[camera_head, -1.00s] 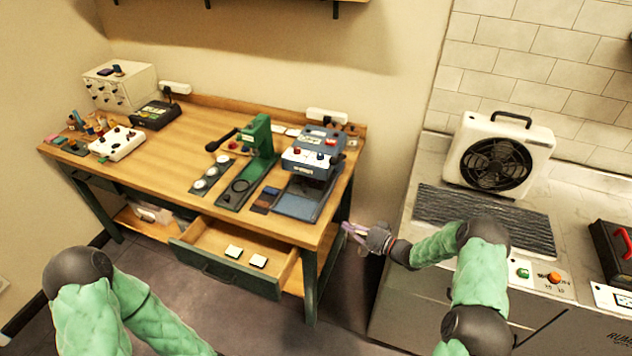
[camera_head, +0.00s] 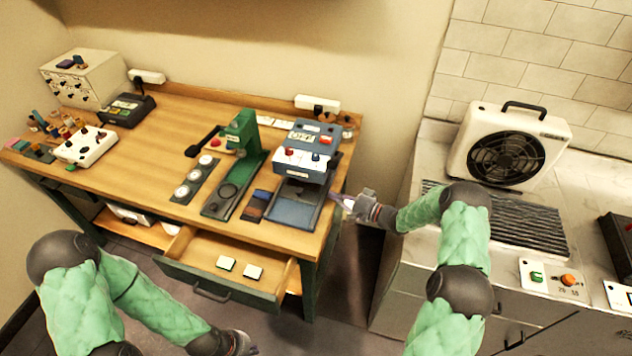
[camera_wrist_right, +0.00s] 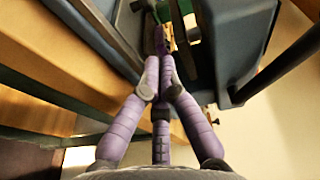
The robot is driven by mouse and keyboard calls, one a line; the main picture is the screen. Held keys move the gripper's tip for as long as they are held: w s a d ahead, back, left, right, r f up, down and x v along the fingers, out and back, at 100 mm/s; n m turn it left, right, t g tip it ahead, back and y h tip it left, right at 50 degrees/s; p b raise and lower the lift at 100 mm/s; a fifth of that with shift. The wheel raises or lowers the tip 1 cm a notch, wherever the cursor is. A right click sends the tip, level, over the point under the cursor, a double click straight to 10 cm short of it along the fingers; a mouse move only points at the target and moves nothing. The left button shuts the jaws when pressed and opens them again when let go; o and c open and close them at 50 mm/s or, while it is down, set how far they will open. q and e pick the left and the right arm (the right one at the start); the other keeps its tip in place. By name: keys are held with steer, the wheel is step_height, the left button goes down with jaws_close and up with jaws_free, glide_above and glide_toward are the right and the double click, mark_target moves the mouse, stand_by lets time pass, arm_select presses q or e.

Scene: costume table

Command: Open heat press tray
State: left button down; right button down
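The blue heat press (camera_head: 306,148) stands at the right end of the wooden table in the head view. Its flat dark-blue tray (camera_head: 293,208) lies low at its front, near the table edge. My right gripper (camera_head: 343,201) is just right of the tray; whether they touch is unclear. In the right wrist view its purple fingers (camera_wrist_right: 160,62) converge with no clear gap, beside blue-grey machine parts (camera_wrist_right: 236,45); nothing held is visible. My left gripper (camera_head: 246,346) is low at the bottom edge, below the drawer, partly cut off, its opening unclear.
An open drawer (camera_head: 210,258) with two small pale pads juts out below the table. A green press (camera_head: 238,150) stands left of the heat press. A counter with a white fan unit (camera_head: 508,150) is at right, across a narrow gap.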

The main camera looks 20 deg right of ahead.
mark_target(311, 192)
steer(key=shift+w+a, duration=0.2)
steer(key=shift+a, duration=0.15)
steer(key=x, duration=0.8)
steer(key=shift+w+a, duration=0.15)
steer(key=shift+a, duration=0.1)
steer(key=shift+r, duration=0.1)
steer(key=s+a, duration=0.2)
steer(key=s, duration=0.1)
steer(key=s+a+p, duration=0.1)
steer(key=s+a, duration=0.2)
steer(key=s, duration=0.1)
steer(key=s+a+p, duration=0.1)
steer(key=s+a, duration=0.1)
steer(key=s, duration=0.2)
steer(key=shift+a, duration=0.15)
